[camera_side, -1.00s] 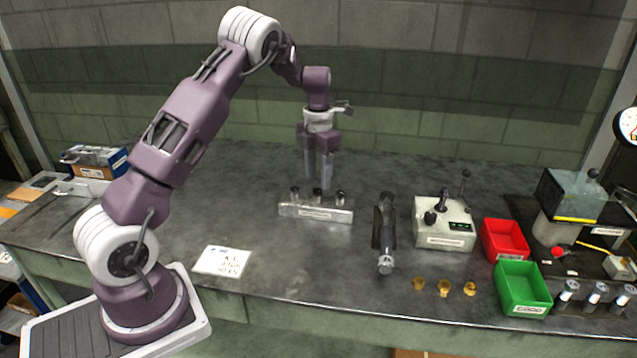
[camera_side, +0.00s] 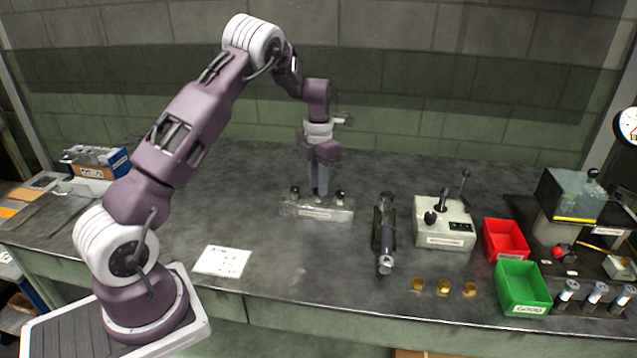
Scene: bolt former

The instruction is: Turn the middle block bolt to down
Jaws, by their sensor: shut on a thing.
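The bolt block (camera_side: 312,213) is a pale metal bar with a label on its front, standing on the bench in the middle. Dark-topped bolts stand at its left end (camera_side: 295,191) and right end (camera_side: 340,195). My gripper (camera_side: 319,192) points down over the middle of the block. Its fingers are close together, shut on the middle bolt, which they hide. The way the middle bolt is turned cannot be seen.
Right of the block is a dark cylindrical device (camera_side: 385,235), then a white control box (camera_side: 444,222) with levers. A red bin (camera_side: 506,239) and a green bin (camera_side: 522,288) stand further right. Several small brass pieces (camera_side: 444,288) lie in front. A paper note (camera_side: 222,261) lies front left.

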